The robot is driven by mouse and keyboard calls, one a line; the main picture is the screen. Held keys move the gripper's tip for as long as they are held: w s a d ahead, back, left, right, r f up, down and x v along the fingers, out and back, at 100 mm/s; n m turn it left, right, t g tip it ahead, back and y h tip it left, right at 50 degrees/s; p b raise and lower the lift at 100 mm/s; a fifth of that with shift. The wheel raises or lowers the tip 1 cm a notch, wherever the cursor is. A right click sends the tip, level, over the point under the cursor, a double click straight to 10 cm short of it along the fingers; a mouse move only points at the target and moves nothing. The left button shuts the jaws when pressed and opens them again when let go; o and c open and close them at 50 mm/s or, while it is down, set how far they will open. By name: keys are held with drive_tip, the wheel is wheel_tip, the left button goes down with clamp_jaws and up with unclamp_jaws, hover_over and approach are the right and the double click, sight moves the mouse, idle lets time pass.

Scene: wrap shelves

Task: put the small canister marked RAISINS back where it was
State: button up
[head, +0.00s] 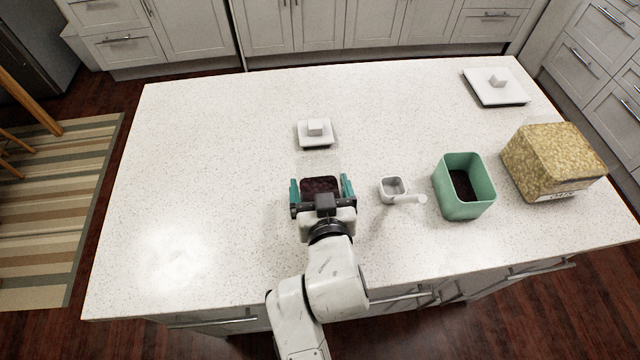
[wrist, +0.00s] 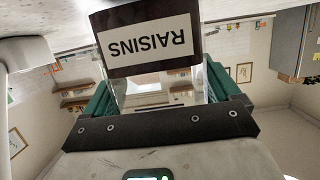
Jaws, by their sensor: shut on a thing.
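The small canister marked RAISINS (wrist: 150,42) shows in the wrist view with its white label upside down. In the head view its dark, open-looking top (head: 320,186) lies between the teal fingers. My gripper (head: 320,183) is shut on this canister, with one finger on each side. The wrist view shows the gripper (wrist: 160,95) below the label. I cannot tell from these views whether the canister touches the counter or hangs just above it.
On the speckled white counter (head: 220,150), a small white lid (head: 316,133) lies behind the gripper. A white scoop (head: 393,188), a green open container (head: 464,190) with dark contents and a large tan-filled canister (head: 553,160) stand right. A larger lid (head: 497,88) lies back right. The left is clear.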

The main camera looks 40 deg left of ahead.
drive_tip(key=shift+f, duration=0.2)
drive_tip(key=o, duration=1)
drive_tip(key=shift+o, duration=0.2)
drive_tip(key=shift+r, duration=0.25)
drive_tip(key=b+v, duration=0.1)
drive_tip(key=v, duration=1.1)
